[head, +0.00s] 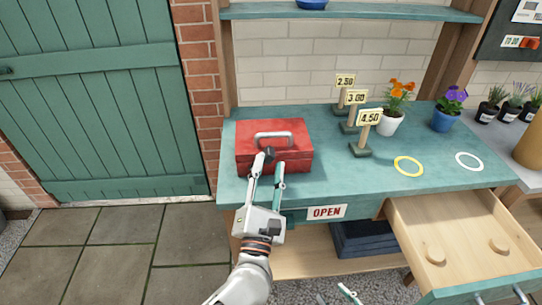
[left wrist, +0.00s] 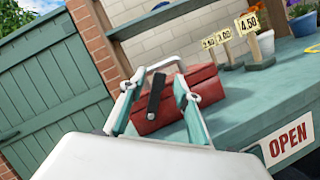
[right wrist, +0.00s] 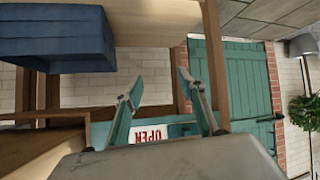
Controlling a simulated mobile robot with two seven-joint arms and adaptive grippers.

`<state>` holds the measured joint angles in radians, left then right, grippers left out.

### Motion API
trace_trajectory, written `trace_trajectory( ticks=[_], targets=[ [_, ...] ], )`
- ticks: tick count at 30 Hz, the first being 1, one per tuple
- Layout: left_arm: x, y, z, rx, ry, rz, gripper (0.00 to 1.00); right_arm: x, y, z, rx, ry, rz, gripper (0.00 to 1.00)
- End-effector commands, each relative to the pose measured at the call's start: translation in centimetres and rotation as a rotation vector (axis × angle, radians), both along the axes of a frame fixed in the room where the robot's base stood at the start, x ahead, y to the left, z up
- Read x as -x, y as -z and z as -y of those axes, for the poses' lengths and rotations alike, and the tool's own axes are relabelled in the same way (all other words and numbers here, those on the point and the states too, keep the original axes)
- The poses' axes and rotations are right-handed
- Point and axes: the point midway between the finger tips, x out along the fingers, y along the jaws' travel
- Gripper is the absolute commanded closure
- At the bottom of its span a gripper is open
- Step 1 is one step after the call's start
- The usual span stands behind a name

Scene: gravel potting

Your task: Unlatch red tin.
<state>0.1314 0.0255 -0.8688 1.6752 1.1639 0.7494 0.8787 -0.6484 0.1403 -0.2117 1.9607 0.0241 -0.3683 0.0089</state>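The red tin (head: 292,155) stands on the teal bench near its left end, lid closed, with a pale handle (head: 273,135) on top. A dark latch (left wrist: 155,96) sticks up at the front of the tin. My left gripper (head: 269,163) is in front of the tin. In the left wrist view its open fingers (left wrist: 159,82) appear on either side of the latch; whether they touch it I cannot tell. My right gripper (right wrist: 160,88) is open and empty, low in front of the bench; only a fingertip shows at the bottom of the head view.
Price signs (head: 365,132) and flower pots (head: 389,123) stand right of the tin. A yellow ring (head: 408,166) and a white ring (head: 469,161) lie on the bench (head: 335,180). An open drawer (head: 465,225) juts out at right. A blue crate (head: 362,240) sits below.

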Motion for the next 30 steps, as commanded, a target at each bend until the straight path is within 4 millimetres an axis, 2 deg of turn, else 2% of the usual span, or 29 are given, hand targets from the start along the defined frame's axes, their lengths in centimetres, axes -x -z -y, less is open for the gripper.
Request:
trace_trajectory(
  ticks=[3,10,15,23,24,28,30],
  targets=[
    [2.5,1.0,-0.7,-0.001,0.000,-0.004,0.68,0.0,0.0,0.0,-0.001,0.000,0.001,0.60],
    [5.8,2.0,-1.5,-0.001,0.000,-0.001,0.68,0.0,-0.1,-0.1,-0.001,0.000,0.001,0.60],
    [7.0,2.3,-1.7,0.000,-0.001,0.001,0.68,0.0,-0.1,-0.1,-0.002,0.000,0.001,0.60],
    [7.1,2.3,-1.7,0.000,0.000,0.001,0.68,0.0,-0.1,-0.1,-0.003,0.000,0.001,0.60],
    [7.1,2.3,-1.7,0.000,0.000,0.001,0.68,0.0,-0.1,-0.1,-0.003,0.000,0.001,0.63],
    [7.1,2.3,-1.8,-0.021,-0.004,0.008,0.68,-0.4,-0.4,-0.2,0.004,-0.002,0.007,0.96],
    [7.2,2.1,-2.0,-0.064,-0.011,0.023,0.68,-1.2,-1.0,-0.3,0.017,-0.008,0.020,1.00]
  ],
)
